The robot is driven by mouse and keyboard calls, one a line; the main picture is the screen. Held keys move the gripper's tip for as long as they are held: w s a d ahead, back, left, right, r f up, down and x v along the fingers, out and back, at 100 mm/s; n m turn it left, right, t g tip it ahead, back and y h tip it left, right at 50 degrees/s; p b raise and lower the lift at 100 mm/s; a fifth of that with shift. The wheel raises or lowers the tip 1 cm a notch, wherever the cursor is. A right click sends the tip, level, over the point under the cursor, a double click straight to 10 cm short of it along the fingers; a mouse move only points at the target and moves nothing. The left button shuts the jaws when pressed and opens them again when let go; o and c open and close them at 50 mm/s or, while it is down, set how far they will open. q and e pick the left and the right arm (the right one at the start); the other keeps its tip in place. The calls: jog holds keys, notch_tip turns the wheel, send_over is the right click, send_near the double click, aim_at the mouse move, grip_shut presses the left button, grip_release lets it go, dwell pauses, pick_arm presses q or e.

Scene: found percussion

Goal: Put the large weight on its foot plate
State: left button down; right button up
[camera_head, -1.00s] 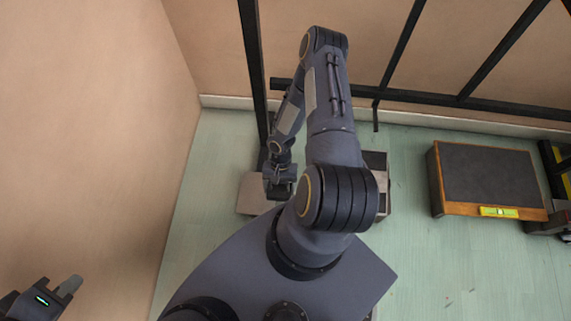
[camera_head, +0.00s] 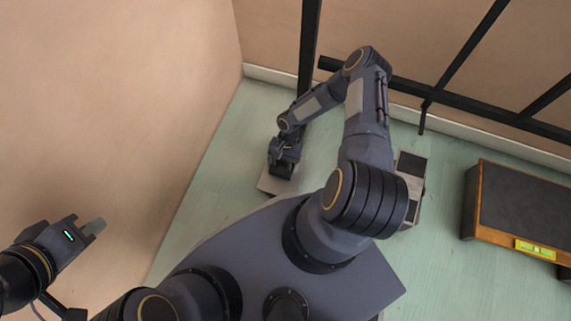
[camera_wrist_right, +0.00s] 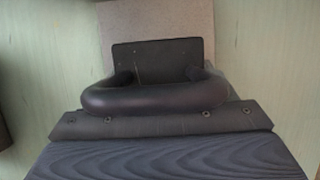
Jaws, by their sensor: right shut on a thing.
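My right gripper (camera_head: 284,166) is low over a pale foot plate (camera_head: 268,185) near the wall. In the right wrist view I am shut on a black weight, whose thick curved handle (camera_wrist_right: 150,98) spans the middle. The pale plate (camera_wrist_right: 160,18) shows beyond it. The weight's underside is hidden, so I cannot tell whether it touches the plate.
A black frame post (camera_head: 309,45) stands just behind the plate, with bars along the wall. A pale box with dark parts (camera_head: 412,172) stands right of my arm. A wooden platform with a dark top (camera_head: 525,205) and yellow-green level (camera_head: 535,248) is further right.

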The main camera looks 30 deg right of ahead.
jog(key=shift+s+f, duration=0.1)
jog(key=shift+f, duration=0.9)
jog(key=shift+f+b, duration=0.1)
jog(key=shift+b, duration=0.25)
jog(key=o, duration=2)
jog(key=shift+o, duration=0.2)
